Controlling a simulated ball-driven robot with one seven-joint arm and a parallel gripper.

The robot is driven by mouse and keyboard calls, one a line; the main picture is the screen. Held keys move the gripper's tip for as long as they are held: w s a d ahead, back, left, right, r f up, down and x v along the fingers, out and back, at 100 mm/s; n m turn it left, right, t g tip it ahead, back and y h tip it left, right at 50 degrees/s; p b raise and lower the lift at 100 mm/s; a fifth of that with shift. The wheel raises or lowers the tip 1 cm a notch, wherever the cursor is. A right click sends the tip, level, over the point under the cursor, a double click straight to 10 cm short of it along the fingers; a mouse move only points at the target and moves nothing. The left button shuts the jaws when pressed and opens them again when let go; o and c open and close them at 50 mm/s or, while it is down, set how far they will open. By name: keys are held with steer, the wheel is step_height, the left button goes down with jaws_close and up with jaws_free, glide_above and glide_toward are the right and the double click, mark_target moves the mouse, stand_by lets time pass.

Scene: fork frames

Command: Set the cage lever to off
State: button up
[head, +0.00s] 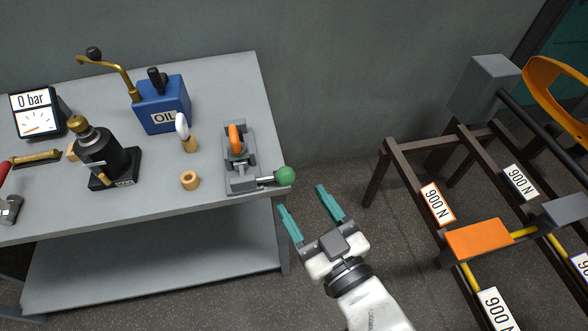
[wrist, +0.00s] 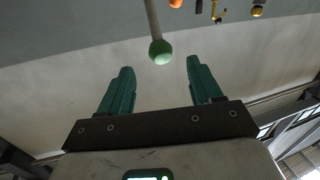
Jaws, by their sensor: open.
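A lever with a green ball knob (head: 285,176) sticks out to the right from a grey fixture (head: 243,182) at the table's right end. No on or off mark is readable on it. The lever's rod and green ball (wrist: 161,51) also show in the wrist view, ahead of and between my fingertips in the picture. My gripper (head: 303,199) is open and empty, with teal fingers. It is just off the table's right edge, with its tips below the ball in the head view. I see no contact with the ball.
A dark frame with orange parts (head: 478,241) stands at right. Floor shows between table and frame.

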mark_target(281, 170)
steer(key=p+x, duration=0.1)
steer(key=x, duration=0.8)
steer(key=shift+w+a, duration=0.1)
steer(key=shift+a, duration=0.05)
steer(key=shift+c, duration=0.3)
jaws_close()
